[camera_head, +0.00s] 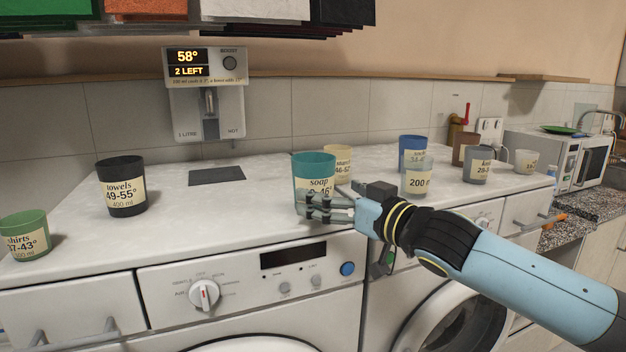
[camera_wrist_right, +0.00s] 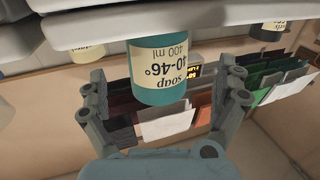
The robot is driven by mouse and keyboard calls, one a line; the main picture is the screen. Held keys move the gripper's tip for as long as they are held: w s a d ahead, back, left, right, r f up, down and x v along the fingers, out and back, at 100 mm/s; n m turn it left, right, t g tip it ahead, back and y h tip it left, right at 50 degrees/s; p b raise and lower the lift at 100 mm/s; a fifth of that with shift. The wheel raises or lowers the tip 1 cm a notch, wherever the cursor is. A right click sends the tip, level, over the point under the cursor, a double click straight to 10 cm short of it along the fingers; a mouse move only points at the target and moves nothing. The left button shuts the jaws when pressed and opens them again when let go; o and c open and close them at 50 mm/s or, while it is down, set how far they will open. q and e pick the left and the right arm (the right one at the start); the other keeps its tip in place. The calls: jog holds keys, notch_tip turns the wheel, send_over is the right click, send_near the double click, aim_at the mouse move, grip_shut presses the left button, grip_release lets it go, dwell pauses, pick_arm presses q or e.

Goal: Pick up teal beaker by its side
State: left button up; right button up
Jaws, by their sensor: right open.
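The teal beaker (camera_head: 314,166) stands upright on the white counter, near its front edge, with a cream label reading "soap". My right gripper (camera_head: 325,205) is at its lower front side, and its fingers cover the lower part of the label. In the right wrist view the teal beaker (camera_wrist_right: 158,70) appears upside down between the two spread fingers of my right gripper (camera_wrist_right: 165,95). The gripper is open, with a gap visible between the beaker and the fingers on each side. My left gripper is not in view.
A cream beaker (camera_head: 338,155) stands close behind the teal one. A black towels beaker (camera_head: 121,188) and a green shirts beaker (camera_head: 24,236) are to the left. Blue (camera_head: 411,148), clear (camera_head: 416,181) and grey (camera_head: 477,166) beakers stand to the right. A dispenser (camera_head: 205,95) hangs behind.

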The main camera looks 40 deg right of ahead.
aim_at(324, 189)
jog(key=shift+w+f+b, duration=0.15)
jog(key=shift+w+b, duration=0.15)
jog(key=shift+w, duration=1.25)
jog(key=shift+w+f+b, duration=0.1)
jog(key=shift+w+b, duration=0.15)
jog(key=shift+w, duration=1.3)
jog(key=shift+r, duration=0.1)
jog(key=c, duration=1.2)
jog(key=shift+r, duration=0.1)
